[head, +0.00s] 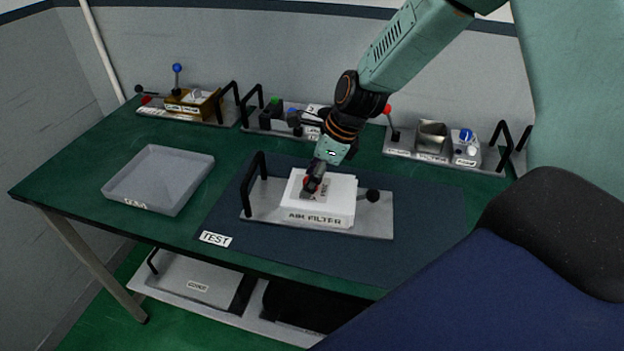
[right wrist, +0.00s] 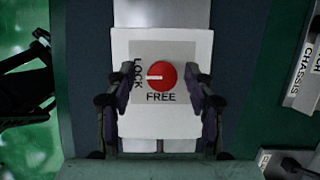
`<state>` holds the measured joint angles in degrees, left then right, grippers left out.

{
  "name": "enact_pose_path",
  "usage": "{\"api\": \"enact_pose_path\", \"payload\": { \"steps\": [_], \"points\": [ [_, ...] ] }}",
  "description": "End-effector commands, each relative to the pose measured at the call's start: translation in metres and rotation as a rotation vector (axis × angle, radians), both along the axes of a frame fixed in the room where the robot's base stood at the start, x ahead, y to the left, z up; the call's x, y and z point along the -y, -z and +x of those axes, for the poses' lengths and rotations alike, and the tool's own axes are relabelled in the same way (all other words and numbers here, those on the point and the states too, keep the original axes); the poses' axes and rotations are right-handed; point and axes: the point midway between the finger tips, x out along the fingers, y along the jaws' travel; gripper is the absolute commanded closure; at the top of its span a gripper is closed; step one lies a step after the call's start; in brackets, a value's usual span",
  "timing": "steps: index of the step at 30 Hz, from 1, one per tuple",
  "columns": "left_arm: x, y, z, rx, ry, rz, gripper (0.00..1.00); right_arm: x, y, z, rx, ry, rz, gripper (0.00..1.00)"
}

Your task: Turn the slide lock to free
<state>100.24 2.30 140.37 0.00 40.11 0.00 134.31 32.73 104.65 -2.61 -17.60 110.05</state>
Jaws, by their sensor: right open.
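The slide lock is a round red knob (right wrist: 165,76) on a grey plate marked LOCK at its left and FREE below it, in the right wrist view. Its white mark points left, toward LOCK. It sits on top of the white block labelled AIR FILTER (head: 318,218), which stands on a grey base plate (head: 373,222) in the head view. My right gripper (head: 314,181) is over the knob, and its open fingers (right wrist: 164,82) stand on either side of it in the wrist view, apart from the knob. In the head view the fingers partly hide the knob.
The base plate has a black handle (head: 254,184) at left and a black ball knob (head: 373,195) at right. It lies on a dark mat (head: 430,240). A grey tray (head: 160,180) stands left. Several fixtures with levers line the table's back edge.

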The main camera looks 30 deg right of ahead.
Motion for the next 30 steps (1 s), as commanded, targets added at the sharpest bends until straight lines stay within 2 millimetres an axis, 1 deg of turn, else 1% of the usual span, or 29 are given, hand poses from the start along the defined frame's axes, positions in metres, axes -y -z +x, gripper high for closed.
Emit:
{"api": "enact_pose_path", "payload": {
  "steps": [6,25,30],
  "points": [
    [0.0,-0.0007,0.0002,0.001,0.0,0.0,0.6,0.0001,-0.0005,-0.0001,0.0,0.0,0.0,0.46],
    [0.0,-0.0006,0.0002,0.001,0.0,0.0,0.6,0.0001,-0.0002,-0.0004,0.0,-0.001,-0.001,1.0],
    [0.0,-0.0006,0.0002,0.0,0.0,0.0,0.6,0.0004,0.0001,-0.0005,-0.001,-0.008,-0.001,1.0]
  ]
}}
